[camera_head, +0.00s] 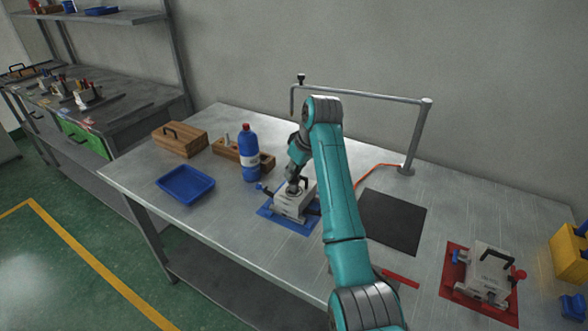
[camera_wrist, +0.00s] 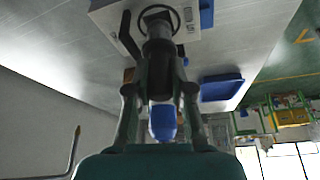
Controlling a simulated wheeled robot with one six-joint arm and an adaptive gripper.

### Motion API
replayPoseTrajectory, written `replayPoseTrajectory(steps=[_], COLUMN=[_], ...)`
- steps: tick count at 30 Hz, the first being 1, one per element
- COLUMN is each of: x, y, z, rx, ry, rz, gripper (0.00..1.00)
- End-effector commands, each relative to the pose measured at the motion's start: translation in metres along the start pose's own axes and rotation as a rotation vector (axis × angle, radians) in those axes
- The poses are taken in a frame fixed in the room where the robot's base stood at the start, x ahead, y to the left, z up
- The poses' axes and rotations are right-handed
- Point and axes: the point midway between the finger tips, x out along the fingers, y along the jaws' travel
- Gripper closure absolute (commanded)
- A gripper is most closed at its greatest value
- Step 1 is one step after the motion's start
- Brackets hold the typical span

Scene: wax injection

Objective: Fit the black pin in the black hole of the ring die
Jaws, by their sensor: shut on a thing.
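A pale grey die block (camera_head: 291,204) sits on a blue mat (camera_head: 272,219) in the middle of the bench. A dark ring shows on its top in the wrist view (camera_wrist: 184,20); I take it as the ring die. My gripper (camera_head: 294,186) points down at this block and is shut on a dark cylindrical piece (camera_wrist: 158,50), which I take as the black pin. The pin's lower end is right at the ring. I cannot tell whether it is in the hole or just above it. In the head view my gripper hides the pin.
A blue bottle (camera_head: 249,155) stands close behind-left, by a wooden holder (camera_head: 224,150). A blue tray (camera_head: 186,184) and wooden box (camera_head: 180,140) lie left. A black mat (camera_head: 392,222) is right. Another die (camera_head: 489,267) sits on a red mat (camera_head: 451,287). A metal rail (camera_head: 365,94) stands behind.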

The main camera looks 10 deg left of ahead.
Motion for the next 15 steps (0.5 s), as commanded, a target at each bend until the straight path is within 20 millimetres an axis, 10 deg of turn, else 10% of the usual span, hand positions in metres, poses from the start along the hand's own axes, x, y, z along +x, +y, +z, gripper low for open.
replayPoseTrajectory(steps=[15], x=[0.0107], y=[-0.0001], z=[0.0046], rx=[0.0], ry=[-0.001], rz=[0.0], gripper=[1.0])
